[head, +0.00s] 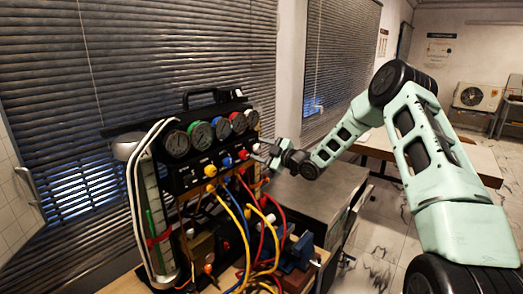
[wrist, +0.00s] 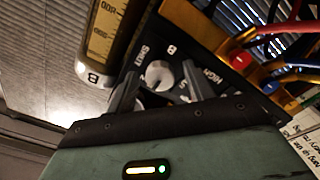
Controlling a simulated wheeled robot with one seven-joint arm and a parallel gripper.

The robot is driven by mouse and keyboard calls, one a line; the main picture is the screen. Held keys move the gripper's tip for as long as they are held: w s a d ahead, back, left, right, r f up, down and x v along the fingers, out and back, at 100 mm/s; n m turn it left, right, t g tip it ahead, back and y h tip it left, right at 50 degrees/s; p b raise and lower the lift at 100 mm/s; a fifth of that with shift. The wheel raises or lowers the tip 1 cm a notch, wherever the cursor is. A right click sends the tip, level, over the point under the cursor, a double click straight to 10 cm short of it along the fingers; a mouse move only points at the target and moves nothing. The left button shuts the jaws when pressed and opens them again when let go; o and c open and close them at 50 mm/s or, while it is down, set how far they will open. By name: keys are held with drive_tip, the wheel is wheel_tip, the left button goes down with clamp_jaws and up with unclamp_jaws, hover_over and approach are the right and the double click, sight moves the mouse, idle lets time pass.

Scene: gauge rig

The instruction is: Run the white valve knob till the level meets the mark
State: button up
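The white valve knob (wrist: 158,76) sits on a dark panel lettered SHUT, B and HIGH in the wrist view. My gripper (wrist: 160,70) is open, with one finger on either side of the knob and a visible gap to each. In the head view my gripper (head: 264,153) is at the right end of the rig's panel; the white knob cannot be made out there. A tube with a yellow scale (wrist: 102,38) stands beside the panel, over a tag marked B. Its level and mark cannot be told apart.
The rig carries a row of round gauges (head: 199,135). Yellow hoses (head: 236,215), with red and blue ones, hang in front below the panel. A tall scale with a green column (head: 152,226) and red band is at the left. A grey cabinet (head: 318,190) stands behind.

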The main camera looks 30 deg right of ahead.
drive_tip(key=c, duration=0.9)
drive_tip(key=shift+m+b, duration=0.4)
drive_tip(key=shift+b, duration=0.05)
drive_tip(key=m+b, duration=0.2)
drive_tip(key=shift+f+m, duration=0.15)
drive_tip(key=shift+m, duration=0.15)
drive_tip(key=m+b, duration=0.1)
drive_tip(key=m, duration=0.3)
drive_tip(key=shift+m, duration=0.4)
drive_tip(key=m, duration=0.5)
drive_tip(key=shift+r, duration=0.2)
drive_tip(key=m+p, duration=0.1)
drive_tip(key=m, duration=0.3)
drive_tip(key=shift+m, duration=0.5)
